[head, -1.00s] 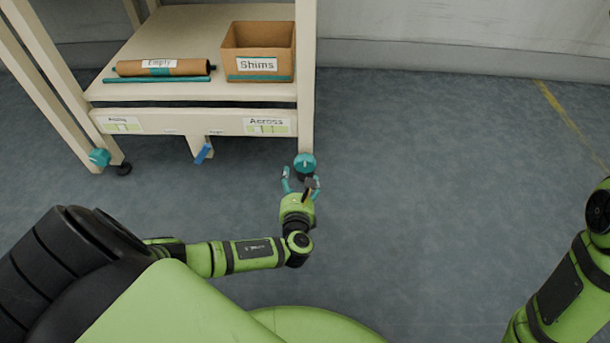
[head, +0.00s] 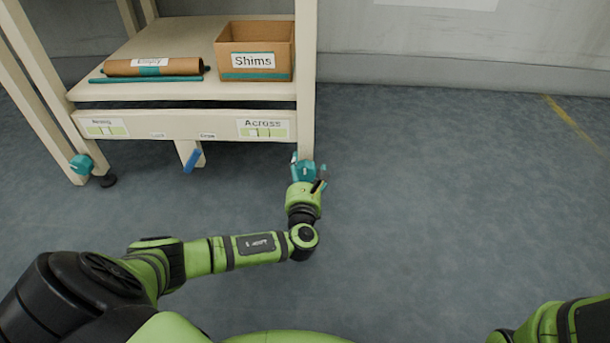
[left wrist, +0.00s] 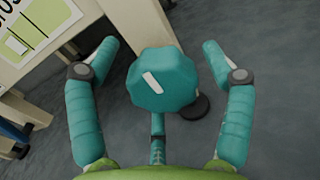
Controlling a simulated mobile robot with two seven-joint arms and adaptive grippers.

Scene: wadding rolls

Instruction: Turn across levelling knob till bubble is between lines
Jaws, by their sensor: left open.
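The across levelling knob (head: 303,171) is teal and faceted, at the foot of the right front leg. In the left wrist view the knob (left wrist: 162,80) shows a white mark on its face. My left gripper (head: 310,165) is open, with one teal finger on each side of the knob and gaps visible between. The Across vial (head: 263,132) is a green strip on the front rail. It shows partly in the left wrist view (left wrist: 28,32), where a pale bubble seems left of the dark lines; its exact place is hard to tell. My right gripper is out of view.
The shelf (head: 190,88) holds a Shims box (head: 254,62) and a brown roll labelled Empty (head: 150,67). Another teal knob (head: 81,165) is at the left leg. A blue lever (head: 192,161) hangs under the rail. The floor to the right is clear.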

